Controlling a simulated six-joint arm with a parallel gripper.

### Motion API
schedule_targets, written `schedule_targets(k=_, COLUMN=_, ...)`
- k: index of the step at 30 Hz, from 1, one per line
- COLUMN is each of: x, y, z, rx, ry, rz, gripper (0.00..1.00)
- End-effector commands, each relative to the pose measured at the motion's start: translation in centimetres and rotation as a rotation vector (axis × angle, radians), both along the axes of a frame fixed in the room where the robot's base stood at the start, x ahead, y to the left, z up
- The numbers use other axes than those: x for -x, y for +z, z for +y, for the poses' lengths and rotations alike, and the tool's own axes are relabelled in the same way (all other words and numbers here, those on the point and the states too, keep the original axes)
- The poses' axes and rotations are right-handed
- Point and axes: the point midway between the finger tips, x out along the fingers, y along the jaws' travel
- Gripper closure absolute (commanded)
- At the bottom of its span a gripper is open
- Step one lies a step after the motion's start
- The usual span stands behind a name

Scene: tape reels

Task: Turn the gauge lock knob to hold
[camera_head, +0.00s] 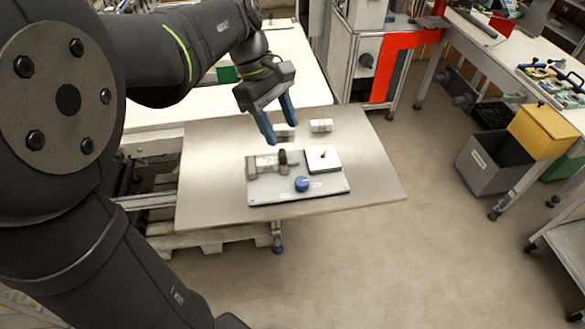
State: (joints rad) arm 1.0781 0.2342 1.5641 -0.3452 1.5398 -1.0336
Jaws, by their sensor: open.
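A gauge fixture (298,191) with a light grey base plate lies on the metal table. A round blue knob (301,184) stands near the plate's front edge, with small pale labels beside it too small to read. Behind it on the plate are a grey clamp-like body (265,166) with a dark ring, and a white square block (323,158) with a small pin on top. My gripper (281,132) is open and empty, its two blue fingers pointing down. It hangs behind and above the plate, apart from the knob.
Two small white blocks (321,125) sit at the back of the metal table (375,180); a finger partly hides the left one. The table's right side is clear. A white bench (305,75) stands behind. Grey and yellow bins (545,132) stand far right.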

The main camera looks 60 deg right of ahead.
Motion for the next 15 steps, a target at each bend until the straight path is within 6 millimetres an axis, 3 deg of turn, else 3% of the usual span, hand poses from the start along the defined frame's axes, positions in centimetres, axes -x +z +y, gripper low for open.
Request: schedule_targets(k=15, x=4.3, y=-10.2, z=0.1, rx=-0.002, ry=-0.002, rz=-0.001, gripper=0.49)
